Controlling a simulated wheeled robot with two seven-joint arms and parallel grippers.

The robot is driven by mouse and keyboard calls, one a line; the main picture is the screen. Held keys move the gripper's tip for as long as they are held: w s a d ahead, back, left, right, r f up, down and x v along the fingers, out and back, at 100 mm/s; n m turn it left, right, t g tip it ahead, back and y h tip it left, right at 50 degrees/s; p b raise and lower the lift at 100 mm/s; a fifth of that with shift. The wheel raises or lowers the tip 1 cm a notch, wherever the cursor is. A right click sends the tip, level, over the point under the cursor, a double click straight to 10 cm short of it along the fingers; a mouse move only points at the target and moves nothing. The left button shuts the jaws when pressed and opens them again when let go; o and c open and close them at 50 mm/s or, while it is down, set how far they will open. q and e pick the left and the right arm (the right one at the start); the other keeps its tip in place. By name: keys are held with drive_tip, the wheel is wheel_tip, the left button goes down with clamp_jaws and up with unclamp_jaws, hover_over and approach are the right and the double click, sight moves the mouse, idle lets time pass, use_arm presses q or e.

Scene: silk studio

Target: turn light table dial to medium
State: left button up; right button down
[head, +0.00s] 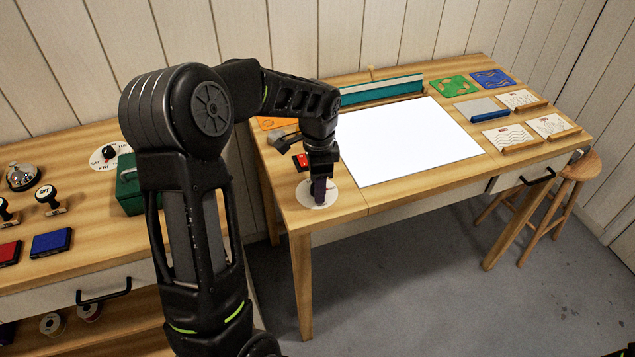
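The light table (240,180) has a bright white lit panel (410,140) set in its wooden top. A round white dial plate (333,199) lies near the table's front left corner. My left gripper (318,198) points straight down over the middle of this plate, with its fingers at the dial. The dial's knob and most of the markings are hidden behind the gripper, so the setting cannot be read. Whether the fingers are closed on the knob cannot be told. My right gripper is out of view.
A small red switch (300,161) sits just behind the dial. A teal-edged box (381,90) stands behind the panel, with stencils and cards at the right. A second bench at left holds a green box (129,190), stamps, ink pads and another dial (110,155). A stool (545,205) stands right.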

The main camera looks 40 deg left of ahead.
use_arm(q)
drive_tip(key=shift+r, duration=0.15)
drive_tip(key=r, duration=0.7)
drive_tip(key=shift+s+d+r+b, duration=0.2)
drive_tip(key=shift+r+b, duration=0.05)
drive_tip(key=shift+b, duration=0.15)
idle(0.3)
